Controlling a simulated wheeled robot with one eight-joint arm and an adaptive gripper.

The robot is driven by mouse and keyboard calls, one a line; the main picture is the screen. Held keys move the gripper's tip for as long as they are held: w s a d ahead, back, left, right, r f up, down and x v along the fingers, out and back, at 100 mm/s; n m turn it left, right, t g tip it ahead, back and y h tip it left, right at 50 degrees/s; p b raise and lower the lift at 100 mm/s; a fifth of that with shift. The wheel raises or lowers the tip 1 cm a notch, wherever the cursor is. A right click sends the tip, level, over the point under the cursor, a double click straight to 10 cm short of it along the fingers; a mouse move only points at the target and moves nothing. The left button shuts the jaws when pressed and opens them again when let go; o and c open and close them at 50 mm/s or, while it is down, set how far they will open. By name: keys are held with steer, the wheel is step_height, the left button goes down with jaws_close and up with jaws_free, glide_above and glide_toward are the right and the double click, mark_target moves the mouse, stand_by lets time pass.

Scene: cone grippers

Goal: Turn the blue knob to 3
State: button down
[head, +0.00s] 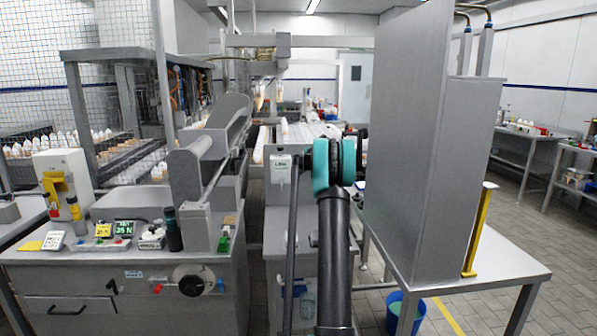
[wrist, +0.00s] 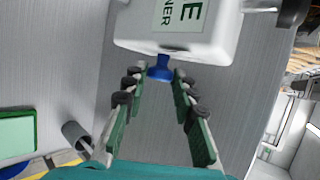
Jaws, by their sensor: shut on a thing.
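In the wrist view, a blue knob-like part (wrist: 160,68) sits at the lower edge of a white container (wrist: 180,30) with a green-and-white label. A white round dial (head: 193,280) with a black knob shows on the front of the left bench.
A plain grey wall surface surrounds the container in the wrist view, with a green-edged panel (wrist: 17,133) at lower left. In the head view, a steel table (head: 500,265) carries the tall panel, and a blue bucket (head: 404,312) stands below. Tiled floor is open at right.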

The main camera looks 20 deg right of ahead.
steer(key=shift+w+d+r+m+g, duration=0.1)
steer(key=shift+m+g, duration=0.05)
steer(key=shift+g, duration=0.6)
steer(key=shift+w+r+m+g, duration=0.1)
steer(key=shift+m+g, duration=0.05)
steer(key=shift+g, duration=0.6)
steer(key=shift+g+y, duration=0.3)
steer(key=c, duration=1.2)
jaws_free()
steer(key=v, duration=1.2)
